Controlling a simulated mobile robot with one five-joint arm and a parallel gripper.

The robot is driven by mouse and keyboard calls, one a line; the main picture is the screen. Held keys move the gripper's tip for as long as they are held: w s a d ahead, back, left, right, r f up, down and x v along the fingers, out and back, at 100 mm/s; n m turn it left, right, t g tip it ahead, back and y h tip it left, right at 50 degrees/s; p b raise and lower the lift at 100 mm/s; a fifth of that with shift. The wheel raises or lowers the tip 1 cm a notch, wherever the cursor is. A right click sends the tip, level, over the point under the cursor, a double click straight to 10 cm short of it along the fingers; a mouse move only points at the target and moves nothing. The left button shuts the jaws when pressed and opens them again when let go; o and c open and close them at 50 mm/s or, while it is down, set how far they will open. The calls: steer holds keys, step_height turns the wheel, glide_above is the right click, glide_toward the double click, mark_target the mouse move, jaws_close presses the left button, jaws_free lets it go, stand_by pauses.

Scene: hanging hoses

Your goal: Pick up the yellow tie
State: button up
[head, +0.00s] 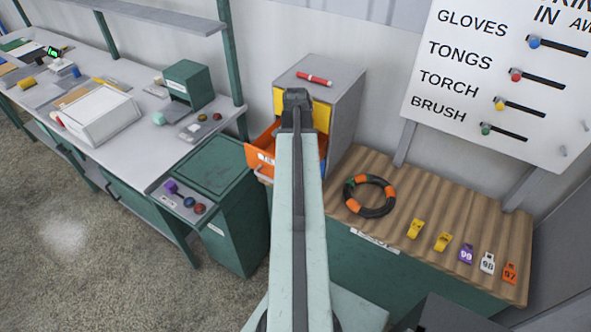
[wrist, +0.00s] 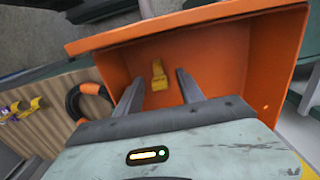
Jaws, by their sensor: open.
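A yellow tie (wrist: 158,76) lies inside an orange drawer (wrist: 186,28) in the wrist view. My gripper (wrist: 160,82) is open and empty over the drawer, with the tie showing between its two fingers; no contact shows. In the head view my arm covers the gripper and that tie, and only part of the orange drawer (head: 259,158) shows. Two other yellow ties, a left one (head: 415,228) and a right one (head: 442,241), lie on the wooden bench top.
The drawer walls stand close around my fingers. A grey cabinet (head: 347,92) holds the drawer. A black and orange hose coil (head: 370,209) lies on the bench (head: 400,190), with purple (head: 466,254), white (head: 487,262) and orange (head: 510,272) tags to its right.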

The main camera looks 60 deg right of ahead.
steer(key=shift+f, duration=0.1)
jaws_close()
step_height(320, 180, up, 10)
steer(key=p, duration=1)
steer(key=shift+r+p, duration=0.2)
steer(key=shift+p, duration=0.15)
steer(key=shift+f, duration=0.1)
steer(key=c, duration=0.8)
jaws_free()
steer(key=shift+f, duration=0.1)
jaws_close()
